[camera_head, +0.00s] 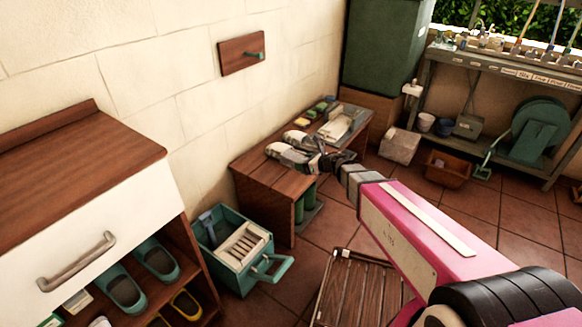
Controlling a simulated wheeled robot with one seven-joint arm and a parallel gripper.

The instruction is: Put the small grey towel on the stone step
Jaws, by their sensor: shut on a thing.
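My gripper (306,158) is over the low wooden bench (262,173) by the wall, reaching in from the right. A pale stone block (399,146), which may be the stone step, is on the tiled floor right of the bench, below a tap.
A pale flat item (336,128) and small coloured things (318,108) lie on the bench. A green crate (236,250) and a slatted wooden mat (352,290) are on the floor. A shoe cabinet (90,200) stands left. A terracotta trough (447,168) sits right of the block.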

